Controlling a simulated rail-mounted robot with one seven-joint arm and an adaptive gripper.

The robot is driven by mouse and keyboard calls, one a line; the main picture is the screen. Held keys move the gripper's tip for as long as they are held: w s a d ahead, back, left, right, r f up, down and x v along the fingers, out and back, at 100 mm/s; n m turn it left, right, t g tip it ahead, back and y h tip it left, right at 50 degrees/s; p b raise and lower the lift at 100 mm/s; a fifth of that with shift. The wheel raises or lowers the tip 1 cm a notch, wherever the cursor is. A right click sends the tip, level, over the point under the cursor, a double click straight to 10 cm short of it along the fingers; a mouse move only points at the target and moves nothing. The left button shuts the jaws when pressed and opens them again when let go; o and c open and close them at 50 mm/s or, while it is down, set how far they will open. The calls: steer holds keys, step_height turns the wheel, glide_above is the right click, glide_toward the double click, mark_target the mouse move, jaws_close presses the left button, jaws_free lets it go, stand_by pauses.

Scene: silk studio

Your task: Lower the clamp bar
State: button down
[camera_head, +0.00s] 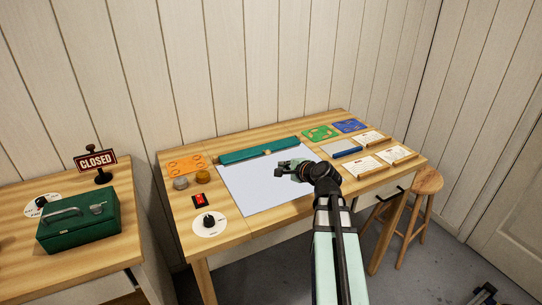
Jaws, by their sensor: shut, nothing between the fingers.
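The clamp bar (259,151) is a long teal bar along the back edge of a pale flat sheet (247,186) on the wooden table. A small light tan piece (267,152) sits on the bar's front side near its middle. I cannot tell from here how high the bar stands over the sheet. My gripper (278,170) is shut and empty. In the picture it is over the right part of the sheet, in front of the bar and apart from it. My gripper and wrist hide part of the sheet's right side.
Left of the sheet are an orange stencil (186,165), small pots (202,177), a red switch (199,200) and a dial (209,222). Right are green (320,133) and blue (348,126) stencils, a blue-handled tool (347,153) and card trays (362,167). A stool (427,182) stands right.

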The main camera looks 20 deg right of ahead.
mark_target(273, 166)
steer(key=m, duration=0.7)
steer(key=shift+s+a+f, duration=0.1)
steer(key=shift+s+f, duration=0.2)
steer(key=shift+s, duration=0.05)
steer(key=m, duration=0.4)
steer(key=shift+r+t+h, duration=0.2)
steer(key=shift+t+h, duration=0.2)
steer(key=m, duration=0.3)
steer(key=shift+w+d+r+m, duration=0.1)
steer(key=shift+d+r+m, duration=0.05)
steer(key=shift+d+m, duration=0.15)
steer(key=shift+w, duration=0.35)
steer(key=x, duration=0.9)
steer(key=shift+w+p, duration=0.15)
steer(key=shift+p, duration=0.25)
steer(key=p, duration=0.1)
steer(key=r+p, duration=0.1)
steer(key=shift+w+r+p, duration=0.3)
steer(key=shift+f, duration=0.1)
